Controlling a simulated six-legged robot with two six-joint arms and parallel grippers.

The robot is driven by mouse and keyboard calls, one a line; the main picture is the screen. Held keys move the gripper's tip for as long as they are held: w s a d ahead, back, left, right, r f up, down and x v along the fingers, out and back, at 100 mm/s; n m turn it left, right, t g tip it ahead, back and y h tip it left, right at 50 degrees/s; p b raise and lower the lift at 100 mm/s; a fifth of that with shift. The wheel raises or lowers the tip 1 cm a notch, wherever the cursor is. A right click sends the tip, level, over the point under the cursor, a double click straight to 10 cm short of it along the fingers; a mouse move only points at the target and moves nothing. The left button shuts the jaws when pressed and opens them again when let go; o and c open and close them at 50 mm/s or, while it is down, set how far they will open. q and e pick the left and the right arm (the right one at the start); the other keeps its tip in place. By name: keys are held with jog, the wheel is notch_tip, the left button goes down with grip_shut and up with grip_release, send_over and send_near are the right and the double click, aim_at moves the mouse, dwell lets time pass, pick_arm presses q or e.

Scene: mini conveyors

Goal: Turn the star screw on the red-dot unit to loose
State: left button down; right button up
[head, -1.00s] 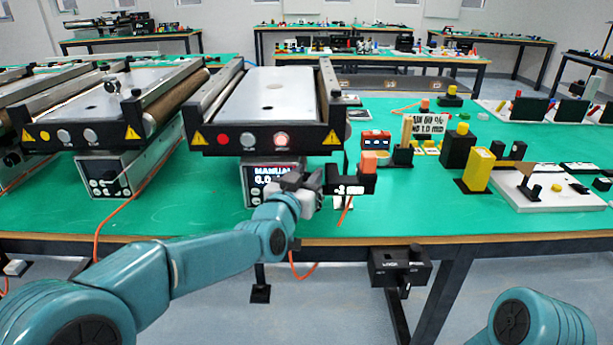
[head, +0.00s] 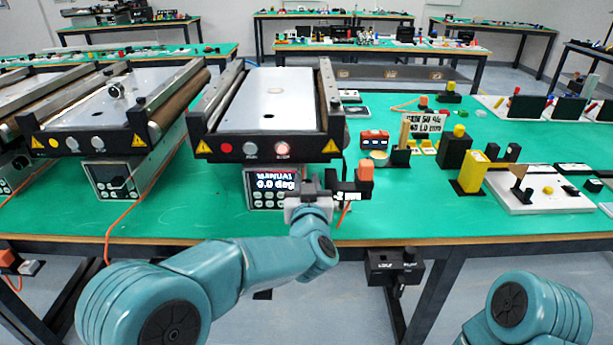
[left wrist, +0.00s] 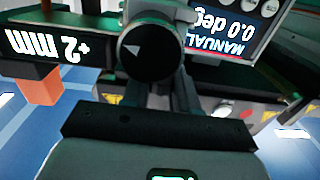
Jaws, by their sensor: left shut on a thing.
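The red-dot unit is the middle mini conveyor (head: 268,100), with a red dot (head: 226,148) on its black front bar. Its control box display (head: 274,183) reads MANUAL and 0.0 deg, and also shows in the left wrist view (left wrist: 238,22). My left gripper (head: 312,188) is in front of the unit's lower right side. In the left wrist view a round dark knob with a pale pointer, seemingly the star screw (left wrist: 150,50), sits between the fingertips. The left gripper is shut on it. In the head view the gripper hides the screw. My right gripper is out of view.
A black block with a +2 mm label (left wrist: 45,45) and an orange piece (head: 366,171) stands just right of the gripper. A yellow block (head: 470,172) and a white plate (head: 540,200) lie farther right. Another conveyor (head: 100,110) stands left.

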pick_arm(q)
jog(key=shift+r, duration=0.2)
jog(key=c, duration=1.2)
grip_release()
jog(key=shift+s+f, duration=0.1)
jog(key=shift+s, duration=0.35)
jog(key=s, duration=1)
jog(key=s+b, duration=0.1)
jog(key=s, duration=0.4)
jog(key=shift+s+d, duration=0.25)
